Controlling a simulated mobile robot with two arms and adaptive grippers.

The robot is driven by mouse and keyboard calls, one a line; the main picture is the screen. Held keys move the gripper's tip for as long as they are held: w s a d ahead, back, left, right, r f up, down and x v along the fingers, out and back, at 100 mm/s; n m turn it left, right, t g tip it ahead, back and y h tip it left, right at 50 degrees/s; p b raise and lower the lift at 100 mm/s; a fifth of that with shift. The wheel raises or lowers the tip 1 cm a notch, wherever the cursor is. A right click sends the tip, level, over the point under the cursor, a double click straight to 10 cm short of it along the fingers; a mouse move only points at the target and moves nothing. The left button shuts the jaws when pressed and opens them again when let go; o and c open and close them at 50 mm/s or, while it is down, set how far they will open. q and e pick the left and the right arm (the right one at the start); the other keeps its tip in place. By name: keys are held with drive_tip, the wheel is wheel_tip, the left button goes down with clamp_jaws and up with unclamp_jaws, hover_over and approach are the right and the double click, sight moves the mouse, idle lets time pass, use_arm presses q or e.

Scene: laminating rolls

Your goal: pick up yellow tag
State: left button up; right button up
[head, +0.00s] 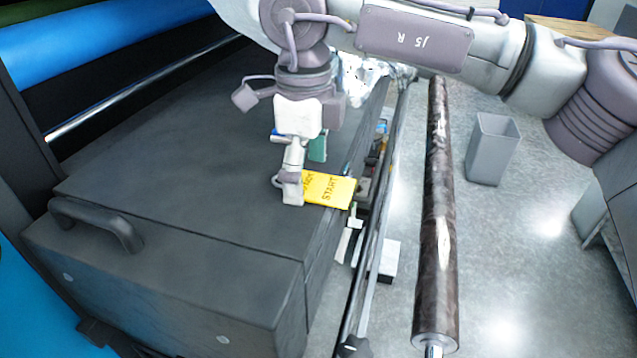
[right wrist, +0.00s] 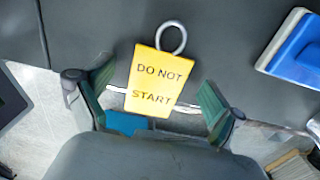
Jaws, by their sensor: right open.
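The yellow tag (head: 328,189) lies at the right edge of the dark machine cover (head: 170,150). In the right wrist view, the tag (right wrist: 158,82) reads "DO NOT START" and has a grey ring (right wrist: 171,37) at its far end. My right gripper (head: 304,170) is directly at the tag and hides part of it in the head view. In the right wrist view, its green-padded fingers (right wrist: 155,93) are spread open, one on each side of the tag's lower part, with gaps on both sides. My left gripper is not in view.
A black handle (head: 98,222) stands up from the cover's near left. A long dark roll (head: 436,215) and a grey bin (head: 492,148) are at the right. A blue and white object (right wrist: 296,52) is near the tag. Much of the cover top is bare.

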drive_tip(key=shift+f+b, duration=0.25)
drive_tip(key=shift+b, duration=0.05)
idle(0.5)
drive_tip(key=c, duration=1)
